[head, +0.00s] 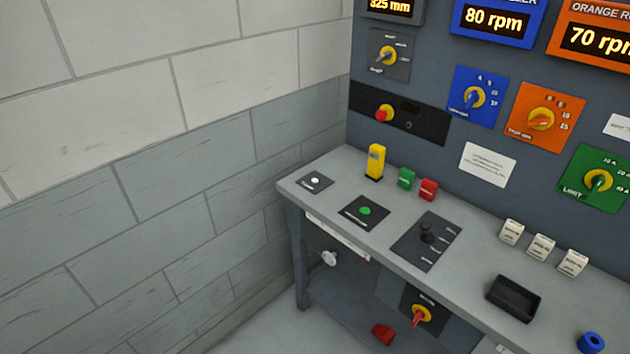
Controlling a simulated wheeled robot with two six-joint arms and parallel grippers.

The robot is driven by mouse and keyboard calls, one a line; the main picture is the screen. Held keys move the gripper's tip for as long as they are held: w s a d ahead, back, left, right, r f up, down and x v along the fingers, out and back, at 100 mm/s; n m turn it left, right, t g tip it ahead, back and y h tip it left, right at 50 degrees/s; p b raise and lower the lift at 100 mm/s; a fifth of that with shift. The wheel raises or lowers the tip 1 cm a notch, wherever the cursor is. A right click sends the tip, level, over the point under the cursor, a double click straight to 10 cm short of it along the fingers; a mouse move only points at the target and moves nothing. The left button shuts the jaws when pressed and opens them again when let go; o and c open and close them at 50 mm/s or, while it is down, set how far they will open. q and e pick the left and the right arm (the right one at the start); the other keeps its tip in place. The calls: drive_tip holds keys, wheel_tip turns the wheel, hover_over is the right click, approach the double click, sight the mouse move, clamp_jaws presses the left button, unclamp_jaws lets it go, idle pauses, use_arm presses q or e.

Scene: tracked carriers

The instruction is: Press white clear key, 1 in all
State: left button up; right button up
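A small white round key (315,181) sits on a dark square plate (307,187) at the far left corner of the grey bench top, in the head view. The plate has a small white label in front of the key, too small to read. The key's top is in plain view with nothing over it. Neither of my grippers shows in this view.
A green button (365,211) on a dark plate lies to the right. A yellow block (375,162), green block (406,178), red block (428,189), black lever plate (427,240) and black tray (513,298) stand on the bench. A wall adjoins the left.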

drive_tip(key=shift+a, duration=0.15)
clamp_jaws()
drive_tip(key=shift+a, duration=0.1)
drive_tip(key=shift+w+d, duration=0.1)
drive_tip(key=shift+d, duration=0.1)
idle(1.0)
